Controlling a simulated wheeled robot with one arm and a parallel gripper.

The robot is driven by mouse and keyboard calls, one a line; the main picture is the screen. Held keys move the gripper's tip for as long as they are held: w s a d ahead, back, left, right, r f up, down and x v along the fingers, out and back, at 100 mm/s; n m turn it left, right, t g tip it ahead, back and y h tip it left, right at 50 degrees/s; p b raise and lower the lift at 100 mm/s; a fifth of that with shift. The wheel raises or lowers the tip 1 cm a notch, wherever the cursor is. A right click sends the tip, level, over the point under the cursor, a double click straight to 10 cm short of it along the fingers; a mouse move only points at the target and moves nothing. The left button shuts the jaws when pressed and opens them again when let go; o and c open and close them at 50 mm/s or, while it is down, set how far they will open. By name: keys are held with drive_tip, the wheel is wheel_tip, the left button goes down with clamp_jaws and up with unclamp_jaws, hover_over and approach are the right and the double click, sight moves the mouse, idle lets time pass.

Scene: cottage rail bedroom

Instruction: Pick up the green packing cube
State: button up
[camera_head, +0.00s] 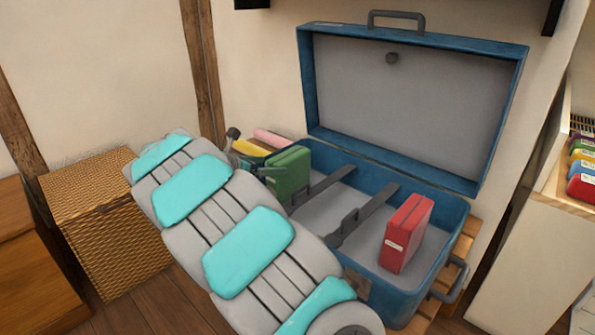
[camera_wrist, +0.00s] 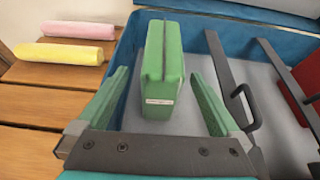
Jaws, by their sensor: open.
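The green packing cube (camera_head: 289,172) stands upright in the left part of the open blue suitcase (camera_head: 395,299). It also shows in the wrist view (camera_wrist: 163,75), with a small white label on its near face. My gripper (camera_wrist: 163,88) is open, with its green-padded fingers to the left and right of the cube's near end. I see gaps between the fingers and the cube. In the head view my arm hides the left part of the suitcase and most of my gripper.
A red packing cube (camera_head: 407,234) stands in the suitcase's right part. Dark straps (camera_head: 362,215) cross the suitcase floor. A pink roll (camera_head: 272,138) and a yellow roll (camera_head: 250,148) lie on the slatted wooden bench left of the suitcase. A wicker box (camera_head: 105,225) stands left.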

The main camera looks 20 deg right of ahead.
sight(288, 163)
drive_tip(key=shift+w+d+f, duration=0.15)
drive_tip(key=shift+w+d, duration=0.15)
drive_tip(key=shift+d, duration=0.25)
drive_tip(key=shift+x, duration=3.55)
drive_tip(key=shift+s, duration=0.15)
drive_tip(key=shift+c, duration=0.4)
drive_tip(key=shift+d, duration=0.1)
clamp_jaws()
